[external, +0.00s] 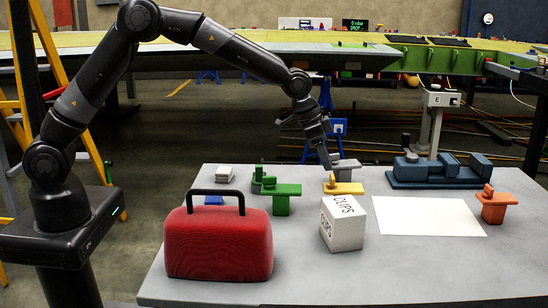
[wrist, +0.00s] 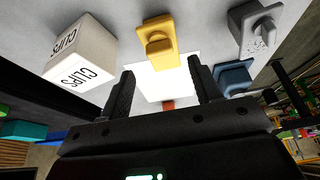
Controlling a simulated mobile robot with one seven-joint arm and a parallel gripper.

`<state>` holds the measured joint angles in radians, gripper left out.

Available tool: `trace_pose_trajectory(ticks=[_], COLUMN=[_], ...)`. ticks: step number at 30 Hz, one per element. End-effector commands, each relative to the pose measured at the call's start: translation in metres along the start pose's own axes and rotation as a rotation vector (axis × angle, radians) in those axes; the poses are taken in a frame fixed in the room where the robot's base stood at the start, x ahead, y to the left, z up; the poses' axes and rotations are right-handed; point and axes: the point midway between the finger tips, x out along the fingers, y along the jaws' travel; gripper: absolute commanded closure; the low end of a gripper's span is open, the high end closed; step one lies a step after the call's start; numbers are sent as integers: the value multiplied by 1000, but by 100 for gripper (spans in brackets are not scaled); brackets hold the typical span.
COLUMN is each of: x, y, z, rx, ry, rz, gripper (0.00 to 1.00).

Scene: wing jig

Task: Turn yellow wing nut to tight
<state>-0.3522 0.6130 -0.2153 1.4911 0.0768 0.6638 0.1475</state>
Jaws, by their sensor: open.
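The yellow wing nut (external: 332,180) sits on a yellow block (external: 350,189) near the middle of the grey table. In the wrist view the yellow wing nut (wrist: 157,43) shows on its yellow block at the top centre, beyond the fingertips. My gripper (external: 330,163) is just above and behind the yellow piece in the external view. In the wrist view my gripper (wrist: 160,82) is open, with nothing between its fingers, and appears apart from the nut. How far the nut is turned is hard to tell.
A grey fixture (external: 346,168) stands close behind the yellow one. A white CLIPS box (external: 341,225) is in front. Green (external: 287,197), blue (external: 437,172) and orange (external: 493,206) fixtures, a red case (external: 218,243) and a bare white sheet (external: 428,216) share the table.

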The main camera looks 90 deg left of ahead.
Motion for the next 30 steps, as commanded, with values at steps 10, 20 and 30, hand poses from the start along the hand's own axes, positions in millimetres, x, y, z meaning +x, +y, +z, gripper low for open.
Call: trace_pose_trajectory(ticks=[10,20,30], x=[47,51,51], y=[0,0,0], z=[0,-1,-1], rx=[1,1,1], ry=[1,2,2], rz=[0,-1,0], gripper=[42,42,67])
